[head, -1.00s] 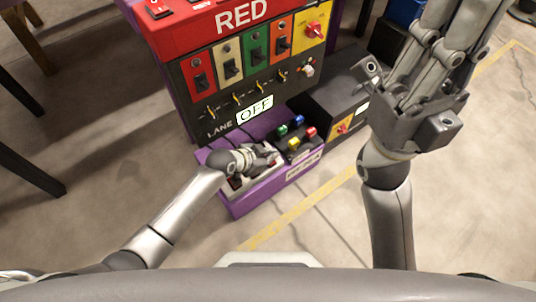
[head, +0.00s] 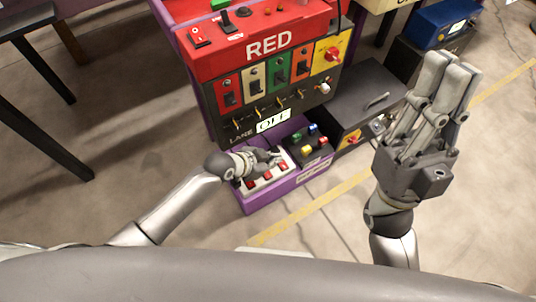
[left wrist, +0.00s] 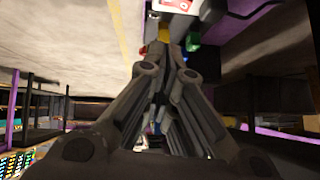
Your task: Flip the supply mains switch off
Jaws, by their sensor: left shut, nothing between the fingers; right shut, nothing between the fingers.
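No readable label marks the supply mains switch, so I cannot tell which one it is. Candidates are a red rotary switch on a small yellow plate (head: 349,141) on the low black box, a red rotary switch on a larger yellow panel (head: 333,54), and a red rocker (head: 197,36) on the console top. A white strip with red switches (head: 266,176) lies in the purple tray. My left gripper (head: 272,159) is shut and empty over this strip, partly hiding it. It shows in the left wrist view (left wrist: 172,45). My right gripper (head: 452,72) is shut and empty, pointing up, right of the black box.
The red console (head: 268,45) carries several coloured switch panels and an OFF sign (head: 273,121). A black block with coloured knobs (head: 309,148) sits beside the strip in the purple tray (head: 262,203). A blue bin (head: 440,25) stands behind. The floor in front is open.

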